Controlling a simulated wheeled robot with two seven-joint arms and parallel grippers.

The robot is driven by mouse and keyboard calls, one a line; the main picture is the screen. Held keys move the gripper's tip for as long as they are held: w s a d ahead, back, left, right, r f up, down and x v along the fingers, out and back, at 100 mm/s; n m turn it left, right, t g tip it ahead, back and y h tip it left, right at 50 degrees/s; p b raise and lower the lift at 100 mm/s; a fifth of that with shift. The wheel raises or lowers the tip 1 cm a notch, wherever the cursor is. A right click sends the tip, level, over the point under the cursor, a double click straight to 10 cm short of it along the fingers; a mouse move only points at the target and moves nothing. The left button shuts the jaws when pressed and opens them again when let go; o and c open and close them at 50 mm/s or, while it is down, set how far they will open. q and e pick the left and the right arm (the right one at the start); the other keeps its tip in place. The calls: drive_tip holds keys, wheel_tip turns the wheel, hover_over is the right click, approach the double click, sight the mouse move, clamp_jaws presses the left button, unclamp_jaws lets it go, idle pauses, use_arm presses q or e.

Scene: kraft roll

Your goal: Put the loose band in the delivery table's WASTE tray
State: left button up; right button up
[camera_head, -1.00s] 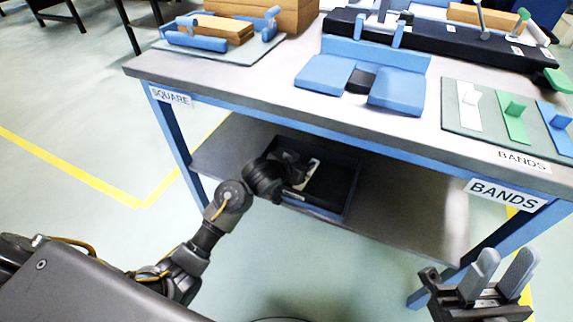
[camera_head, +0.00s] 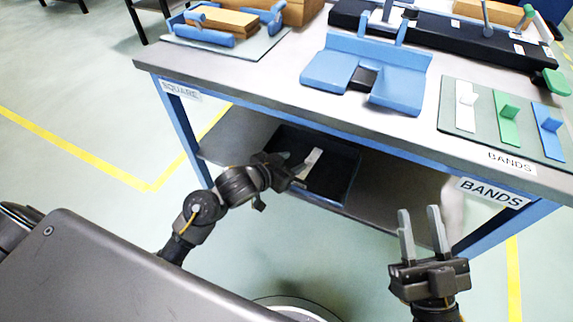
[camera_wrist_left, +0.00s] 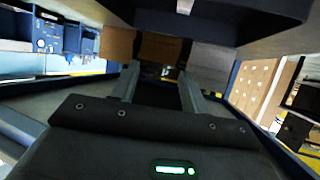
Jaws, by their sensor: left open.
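I cannot make out a loose band in either view. No tray with a readable WASTE label shows. A dark tray (camera_head: 343,180) sits on the lower shelf of the table. My left gripper (camera_head: 300,160) is at the near left side of this tray, with its pale fingers over it. In the left wrist view its fingers (camera_wrist_left: 160,88) are apart with nothing visible between them. My right gripper (camera_head: 421,222) is open and empty in front of the table's right side, fingers pointing up. White (camera_head: 466,107), green (camera_head: 507,118) and blue (camera_head: 548,130) pieces lie on the BANDS mat.
The tabletop (camera_head: 270,80) overhangs the lower shelf (camera_head: 225,140). On top stand a blue holder (camera_head: 365,65), a long black fixture (camera_head: 450,38) and a blue-cornered jig (camera_head: 205,35) with brown pieces. Brown boxes (camera_wrist_left: 145,48) show beyond the left fingers.

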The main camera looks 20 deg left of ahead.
use_arm(q)
drive_tip(key=s+d+r+m+t+h, duration=0.1)
drive_tip(key=s+d+r+t+h, duration=0.2)
drive_tip(key=s+r, duration=0.5)
drive_tip(key=s+d+r+m+t+h, duration=0.1)
drive_tip(key=s+d+r+t+h, duration=0.2)
drive_tip(key=s+r+t, duration=0.2)
drive_tip(key=s+r, duration=0.3)
drive_tip(key=shift+s+r+h, duration=0.3)
drive_tip(key=shift+s+r, duration=0.05)
drive_tip(key=shift+r, duration=0.05)
